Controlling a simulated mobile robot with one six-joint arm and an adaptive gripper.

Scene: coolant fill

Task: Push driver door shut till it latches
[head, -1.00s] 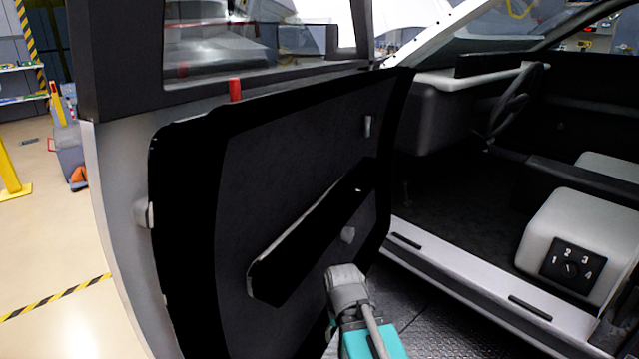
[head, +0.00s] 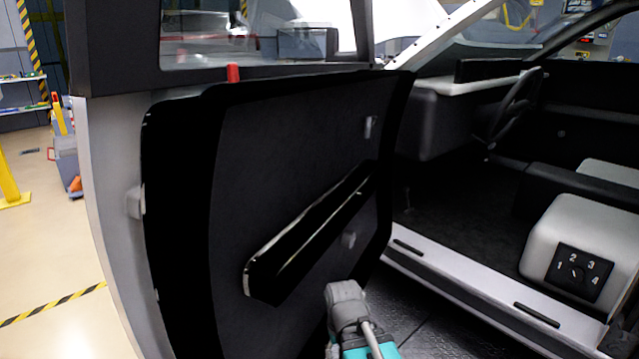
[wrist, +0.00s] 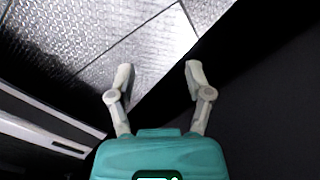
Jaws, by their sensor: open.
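The driver door (head: 280,190) stands wide open on the left of the head view, its black inner panel facing me. It has a long armrest (head: 310,235), a small inner handle (head: 370,127) and a red lock pin (head: 233,73) at the window sill. The latch-side edge carries a grey block (head: 134,202). My gripper shows in the wrist view (wrist: 158,80) with two grey fingers apart and nothing between them. The dark surface at the right there seems to be the door panel. I cannot tell whether my gripper touches it.
The door opening shows a light sill (head: 470,290), a steering wheel (head: 515,105) and a seat base with a numbered dial (head: 578,272). Metal tread floor (wrist: 100,45) lies below my gripper. A yellow post (head: 10,180) and a cart (head: 68,165) stand behind at left.

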